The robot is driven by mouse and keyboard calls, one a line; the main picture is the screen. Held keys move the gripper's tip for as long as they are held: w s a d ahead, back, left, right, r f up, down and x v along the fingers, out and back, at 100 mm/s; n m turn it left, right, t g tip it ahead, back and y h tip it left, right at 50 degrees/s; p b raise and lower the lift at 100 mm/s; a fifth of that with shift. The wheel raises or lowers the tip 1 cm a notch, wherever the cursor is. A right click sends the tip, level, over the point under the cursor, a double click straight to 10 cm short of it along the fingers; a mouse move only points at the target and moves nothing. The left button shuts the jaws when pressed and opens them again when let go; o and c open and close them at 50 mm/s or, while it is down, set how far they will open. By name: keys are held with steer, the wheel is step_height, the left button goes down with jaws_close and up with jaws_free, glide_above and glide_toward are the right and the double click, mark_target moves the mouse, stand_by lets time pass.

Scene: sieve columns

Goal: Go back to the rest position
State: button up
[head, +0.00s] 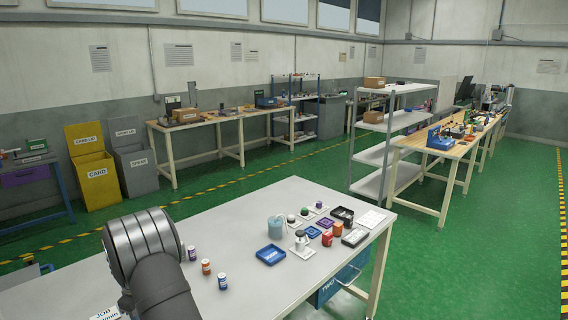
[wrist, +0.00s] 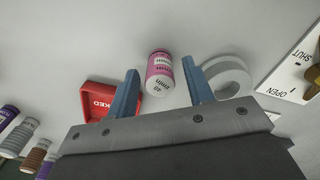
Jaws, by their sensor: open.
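In the wrist view, my gripper (wrist: 160,66) is open, with its two blue fingers spread apart. In the head view, part of my arm (head: 150,262) is over the left of the grey table (head: 245,220); the gripper itself is hidden there.
A red tray (wrist: 97,98) and a white ring (wrist: 232,70) flank the fingers. An OPEN/SHUT plate (wrist: 291,78) is at right, several small containers (wrist: 22,138) at left. The head view shows small bottles (head: 206,267), a blue tray (head: 270,255) and a beaker (head: 276,227).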

steer(key=r, duration=0.2)
steer(key=d+r, duration=0.1)
steer(key=r, duration=0.2)
steer(key=shift+w, duration=0.15)
steer(key=w+d+r, duration=0.1)
steer(key=d+r, duration=0.5)
steer(key=d, duration=0.4)
steer(key=s+a+n, duration=0.4)
steer(key=s+a, duration=0.1)
steer(key=a, duration=0.2)
steer(key=s+a+f, duration=0.1)
steer(key=a+f, duration=0.4)
steer(key=a, duration=0.2)
steer(key=s+a+f, duration=0.1)
steer(key=a+f, duration=0.2)
steer(key=a, duration=0.1)
steer(key=shift+s+f, duration=0.35)
steer(key=shift+f, duration=0.7)
